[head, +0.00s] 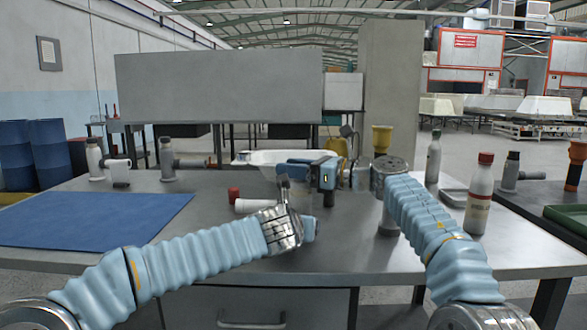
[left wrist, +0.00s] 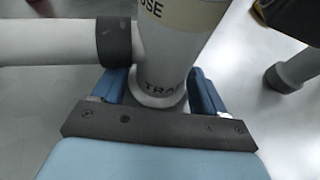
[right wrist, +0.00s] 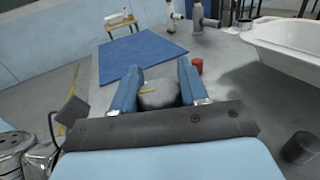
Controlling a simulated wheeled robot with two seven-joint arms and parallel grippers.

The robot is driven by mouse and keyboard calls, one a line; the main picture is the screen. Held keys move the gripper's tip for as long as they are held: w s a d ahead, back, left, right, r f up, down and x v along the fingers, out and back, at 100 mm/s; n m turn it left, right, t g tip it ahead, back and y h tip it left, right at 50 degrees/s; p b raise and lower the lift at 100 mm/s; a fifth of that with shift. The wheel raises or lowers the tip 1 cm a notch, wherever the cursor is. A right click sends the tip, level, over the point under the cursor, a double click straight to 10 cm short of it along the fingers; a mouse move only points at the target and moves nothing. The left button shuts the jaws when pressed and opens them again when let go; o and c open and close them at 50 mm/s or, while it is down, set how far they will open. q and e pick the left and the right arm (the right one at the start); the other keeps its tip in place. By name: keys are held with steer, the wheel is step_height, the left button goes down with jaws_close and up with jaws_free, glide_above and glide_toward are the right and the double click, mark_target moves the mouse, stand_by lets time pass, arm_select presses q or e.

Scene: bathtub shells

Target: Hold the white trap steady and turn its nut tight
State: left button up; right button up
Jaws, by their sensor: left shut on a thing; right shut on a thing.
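The white trap (left wrist: 170,60) stands upright between the blue fingers of my left gripper (left wrist: 160,92), which is shut on its lower body. A side pipe (left wrist: 50,42) with a dark collar runs left from it. In the head view my left gripper (head: 299,210) is low at the trap, whose body is mostly hidden there. My right gripper (right wrist: 160,88) is shut on the grey round nut (right wrist: 160,97), which has a yellow mark on top. In the head view my right gripper (head: 303,173) reaches in from the right, above the left one.
A white bathtub (head: 262,158) lies behind the grippers. A red cap (head: 234,194) stands left of them. A blue mat (head: 95,218) covers the table's left side. The front left table is clear.

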steer(key=o, duration=1)
steer(key=v, duration=1.2)
